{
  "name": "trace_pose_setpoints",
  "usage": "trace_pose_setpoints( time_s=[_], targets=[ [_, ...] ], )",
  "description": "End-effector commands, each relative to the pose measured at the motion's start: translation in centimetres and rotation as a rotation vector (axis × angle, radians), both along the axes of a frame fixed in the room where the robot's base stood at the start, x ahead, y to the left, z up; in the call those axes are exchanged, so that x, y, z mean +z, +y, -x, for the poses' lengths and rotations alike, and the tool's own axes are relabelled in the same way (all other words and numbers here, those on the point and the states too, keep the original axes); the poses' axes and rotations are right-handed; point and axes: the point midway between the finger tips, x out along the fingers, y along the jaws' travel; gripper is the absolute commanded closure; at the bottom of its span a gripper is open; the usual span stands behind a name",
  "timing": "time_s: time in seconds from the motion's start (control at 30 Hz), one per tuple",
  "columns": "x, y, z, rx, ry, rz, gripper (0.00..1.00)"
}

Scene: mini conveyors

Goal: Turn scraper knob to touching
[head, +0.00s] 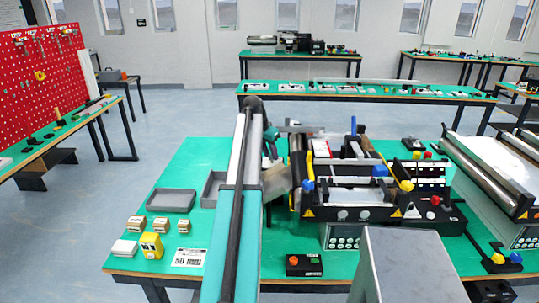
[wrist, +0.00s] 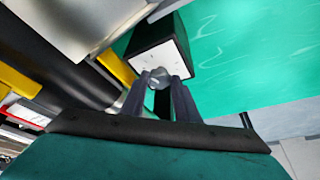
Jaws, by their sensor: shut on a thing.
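In the wrist view my gripper (wrist: 160,83) has its two dark fingers closed on a small grey round knob (wrist: 157,76), which I take to be the scraper knob. Most of the knob is hidden between the fingers. It sits in front of a dark box with a white, marked face (wrist: 172,55). In the head view the mini conveyor (head: 348,213) stands on the green table, to the right of my arm. My gripper and the knob cannot be made out there. Whether the scraper touches the roller cannot be seen.
A grey tray (head: 170,201), small boxes (head: 160,225) and a yellow block (head: 151,246) lie at the table's left. A control box (head: 304,265) is at the front. Another conveyor (head: 495,165) stands at right. In the wrist view, a roller (wrist: 60,65) is close at left.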

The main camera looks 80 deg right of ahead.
Motion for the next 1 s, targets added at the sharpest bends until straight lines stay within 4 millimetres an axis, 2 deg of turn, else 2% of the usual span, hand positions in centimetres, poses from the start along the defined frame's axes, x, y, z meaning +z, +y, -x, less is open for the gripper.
trace_pose_setpoints(
  time_s=[0.03,0.47,1.0],
  targets=[
    [-0.2,0.6,0.0,-0.004,-0.001,-0.022,0.95],
    [-0.1,-0.5,0.8,0.076,0.003,-0.017,0.94],
    [0.0,-0.5,1.4,0.462,0.01,-0.014,0.94]
  ],
)
